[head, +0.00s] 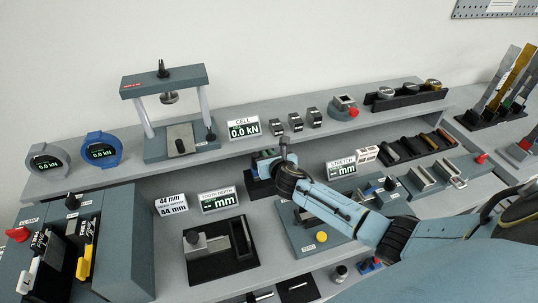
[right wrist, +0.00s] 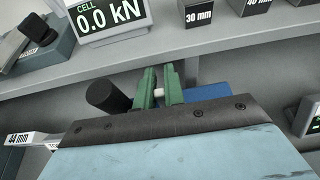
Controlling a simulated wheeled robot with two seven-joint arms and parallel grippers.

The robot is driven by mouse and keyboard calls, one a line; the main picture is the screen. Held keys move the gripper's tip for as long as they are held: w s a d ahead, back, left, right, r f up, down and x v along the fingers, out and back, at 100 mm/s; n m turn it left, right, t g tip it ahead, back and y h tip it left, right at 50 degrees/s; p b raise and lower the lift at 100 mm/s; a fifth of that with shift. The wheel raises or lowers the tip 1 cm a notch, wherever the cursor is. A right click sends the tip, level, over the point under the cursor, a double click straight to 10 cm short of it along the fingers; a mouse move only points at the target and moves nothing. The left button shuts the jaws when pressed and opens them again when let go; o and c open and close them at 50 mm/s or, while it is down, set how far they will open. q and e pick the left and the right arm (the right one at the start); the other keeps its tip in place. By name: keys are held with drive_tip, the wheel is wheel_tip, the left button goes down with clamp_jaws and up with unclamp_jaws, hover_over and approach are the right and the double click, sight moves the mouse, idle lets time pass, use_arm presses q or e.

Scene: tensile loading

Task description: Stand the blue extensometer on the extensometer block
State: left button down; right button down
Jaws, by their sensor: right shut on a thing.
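My right gripper shows in the right wrist view (right wrist: 160,90), its green fingertips shut on a small pale part. The blue extensometer (right wrist: 208,94) shows beside and behind the fingers, partly hidden by my gripper body. In the head view the blue extensometer (head: 264,160) is just left of my dark wrist, directly over a dark block (head: 259,187) that looks like the extensometer block. My wrist hides part of both, so I cannot tell whether the extensometer touches the block. My left gripper is not in view.
A grey shelf with a CELL display (head: 243,128) and several small blocks runs behind my gripper. A tooth-width display (head: 219,200) and a dark tray (head: 222,256) are to the left. A stretch display (head: 341,170) is to the right.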

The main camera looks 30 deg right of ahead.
drive_tip(key=shift+f, duration=0.15)
drive_tip(key=c, duration=1.4)
unclamp_jaws()
drive_tip(key=shift+f, duration=0.1)
